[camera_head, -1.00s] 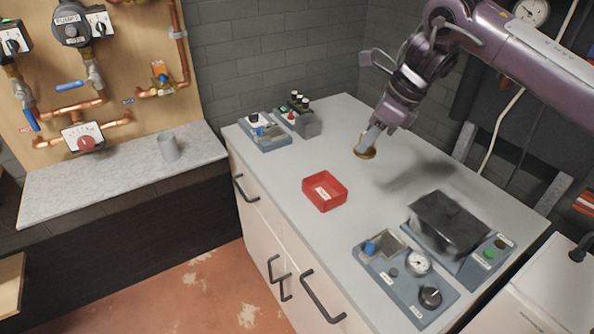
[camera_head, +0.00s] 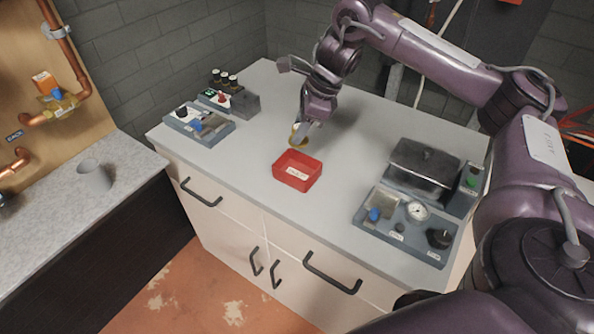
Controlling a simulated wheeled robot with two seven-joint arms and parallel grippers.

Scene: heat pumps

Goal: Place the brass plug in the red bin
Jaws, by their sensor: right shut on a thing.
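The brass plug (camera_head: 297,138) is a small round gold-coloured piece at the tips of my right gripper (camera_head: 301,133). The gripper is shut on it and points down over the worktop, just behind the red bin. The plug appears slightly above and beyond the bin's back edge; the exact gap is hard to tell. My left gripper is not in view.
A grey control panel with a gauge (camera_head: 407,222) and a dark lidded box (camera_head: 424,167) stand at the right. Another switch panel (camera_head: 199,123) is at the back left. A grey cup (camera_head: 94,176) stands on the left counter. The worktop (camera_head: 240,165) left of the bin is clear.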

